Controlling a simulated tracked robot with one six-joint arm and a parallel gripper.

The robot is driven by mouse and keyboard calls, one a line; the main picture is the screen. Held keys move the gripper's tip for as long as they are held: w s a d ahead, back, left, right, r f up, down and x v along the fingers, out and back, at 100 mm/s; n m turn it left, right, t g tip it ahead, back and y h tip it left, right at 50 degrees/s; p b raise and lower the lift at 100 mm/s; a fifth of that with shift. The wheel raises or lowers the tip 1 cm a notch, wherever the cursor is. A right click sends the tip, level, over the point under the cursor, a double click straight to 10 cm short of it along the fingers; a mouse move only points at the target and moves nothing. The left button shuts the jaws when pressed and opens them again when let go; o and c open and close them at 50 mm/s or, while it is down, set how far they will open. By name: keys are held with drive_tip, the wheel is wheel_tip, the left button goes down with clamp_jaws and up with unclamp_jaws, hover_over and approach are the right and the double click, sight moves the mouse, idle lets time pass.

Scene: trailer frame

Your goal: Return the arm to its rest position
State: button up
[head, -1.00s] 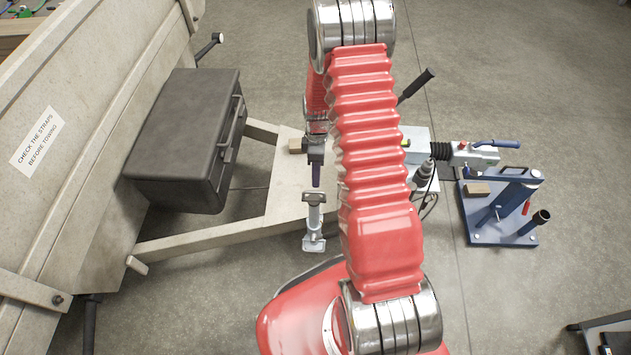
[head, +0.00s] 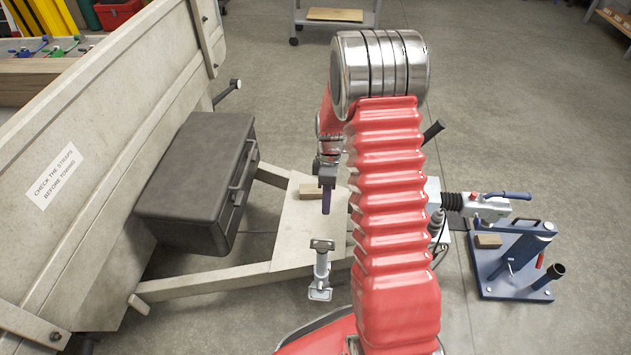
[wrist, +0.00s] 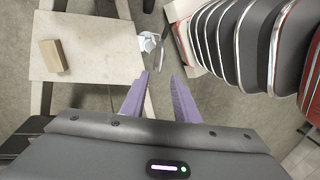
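My gripper (head: 326,200) hangs from my red arm over the trailer's pale drawbar plate (head: 290,238) in the head view. In the wrist view my gripper (wrist: 158,95) shows two purple fingers spread apart with nothing between them. A small wooden block (wrist: 53,56) lies on the plate, left of the fingers. It also shows in the head view (head: 311,191), just left of my gripper. A grey metal jack-like stand (head: 321,270) is below my gripper in the head view.
A black toolbox (head: 195,180) sits at the trailer (head: 120,110) on the left. A blue stand (head: 515,260) with a wooden piece is on the floor at the right, near the grey coupling (head: 485,208). A trolley (head: 335,18) is at the back.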

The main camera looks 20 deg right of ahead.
idle(0.3)
drive_tip(key=s+a+r+m+t, duration=0.2)
drive_tip(key=s+a+r+m, duration=0.2)
drive_tip(key=s+r, duration=0.3)
drive_tip(key=s+a+r+m+t, duration=0.3)
drive_tip(key=s+a+r, duration=0.3)
drive_tip(key=r, duration=0.8)
drive_tip(key=s+a+r+m+t+h, duration=0.1)
drive_tip(key=s+a+r+m+t, duration=0.1)
drive_tip(key=s+a+r+m, duration=0.2)
drive_tip(key=s+r, duration=0.3)
drive_tip(key=r, duration=0.4)
drive_tip(key=shift+s+a+r+m, duration=0.3)
drive_tip(key=shift+s+a, duration=0.05)
drive_tip(key=shift+a, duration=0.05)
idle(0.4)
